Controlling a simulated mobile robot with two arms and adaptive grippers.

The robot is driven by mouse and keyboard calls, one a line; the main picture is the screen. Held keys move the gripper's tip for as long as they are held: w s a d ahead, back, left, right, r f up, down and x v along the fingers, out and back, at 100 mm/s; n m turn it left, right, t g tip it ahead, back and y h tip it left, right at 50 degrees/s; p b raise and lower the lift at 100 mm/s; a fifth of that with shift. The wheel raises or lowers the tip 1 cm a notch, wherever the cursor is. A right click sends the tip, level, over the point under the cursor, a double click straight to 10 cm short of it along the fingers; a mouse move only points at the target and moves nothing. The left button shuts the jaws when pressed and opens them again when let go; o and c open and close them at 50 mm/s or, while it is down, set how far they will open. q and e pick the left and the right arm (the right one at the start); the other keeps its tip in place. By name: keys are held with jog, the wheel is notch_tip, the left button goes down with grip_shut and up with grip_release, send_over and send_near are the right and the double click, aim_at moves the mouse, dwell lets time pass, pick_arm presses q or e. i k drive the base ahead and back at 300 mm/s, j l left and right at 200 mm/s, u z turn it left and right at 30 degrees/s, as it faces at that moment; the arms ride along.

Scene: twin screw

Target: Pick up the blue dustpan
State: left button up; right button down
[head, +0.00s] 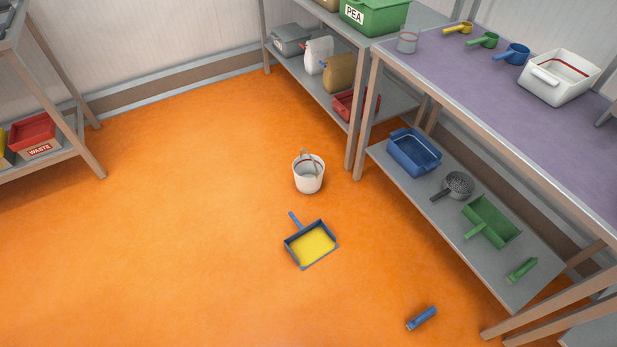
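The blue dustpan (325,227) lies on the orange floor near the middle of the head view. Its short blue handle points up and to the left. A yellow layer (312,244) covers its pan; I cannot tell if it is loose material. Neither of my grippers is in view, and nothing touches the dustpan except the floor.
A white bucket (308,177) stands on the floor just behind the dustpan. A blue brush (422,318) lies on the floor front right. A purple-topped table (480,110) with a loaded lower shelf (455,215) stands right. The floor (170,230) left is clear.

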aim_at(308, 246)
jog(key=i+j+z, duration=0.45)
jog(key=i+j, duration=0.25)
